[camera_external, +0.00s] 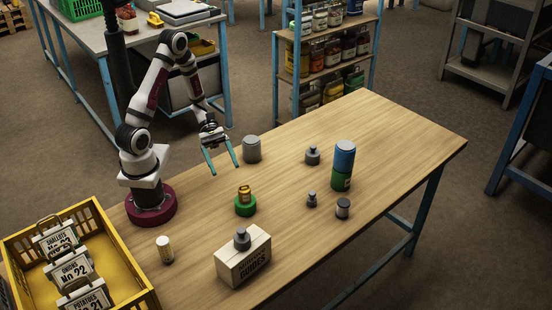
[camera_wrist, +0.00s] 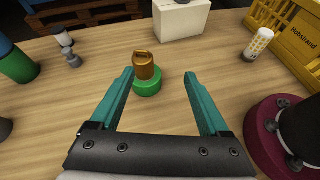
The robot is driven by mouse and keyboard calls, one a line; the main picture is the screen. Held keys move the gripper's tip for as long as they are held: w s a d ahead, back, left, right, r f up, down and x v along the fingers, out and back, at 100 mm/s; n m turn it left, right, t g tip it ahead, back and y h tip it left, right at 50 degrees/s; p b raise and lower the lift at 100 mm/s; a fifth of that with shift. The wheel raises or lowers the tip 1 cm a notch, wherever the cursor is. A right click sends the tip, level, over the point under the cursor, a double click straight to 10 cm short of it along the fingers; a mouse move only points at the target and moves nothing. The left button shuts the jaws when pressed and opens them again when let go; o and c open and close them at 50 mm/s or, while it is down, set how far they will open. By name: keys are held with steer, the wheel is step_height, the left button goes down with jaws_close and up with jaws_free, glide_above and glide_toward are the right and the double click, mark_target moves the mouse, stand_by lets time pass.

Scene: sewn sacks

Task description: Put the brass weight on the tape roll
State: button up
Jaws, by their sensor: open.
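The brass weight (camera_external: 244,192) stands upright on the green tape roll (camera_external: 245,208), which lies flat on the wooden table (camera_external: 385,140). In the wrist view the brass weight (camera_wrist: 144,66) also sits on the green tape roll (camera_wrist: 149,86), ahead of my fingers. My gripper (camera_external: 225,169) is open and empty, above the table behind the roll in the external view. Its two teal fingers (camera_wrist: 158,76) are spread wide, apart from both weight and roll.
A white box (camera_external: 244,263) with a grey weight (camera_external: 242,239) on top stands in front. A patterned cylinder (camera_external: 165,249) and yellow crate (camera_external: 101,224) are left. A grey cylinder (camera_external: 252,149), several grey weights (camera_external: 312,156) and a blue-and-green stack (camera_external: 344,158) stand behind and right.

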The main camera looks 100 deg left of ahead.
steer(key=s+d+r+m+g+y, duration=0.6)
steer(key=s+d+r+m+g, duration=0.25)
steer(key=m, duration=1.05)
steer(key=a+r+m+y, duration=0.1)
steer(key=m+y, duration=0.1)
steer(key=m, duration=0.1)
steer(key=s+a+m+t+y, duration=0.1)
steer(key=m+y, duration=0.1)
steer(key=m, duration=0.1)
steer(key=s+a+r+m+y, duration=0.1)
steer(key=m+y, duration=0.1)
steer(key=m, duration=0.1)
steer(key=shift+s+r+m+t+y, duration=0.15)
steer(key=shift+r+m+t+y, duration=0.15)
steer(key=shift+t+y, duration=0.1)
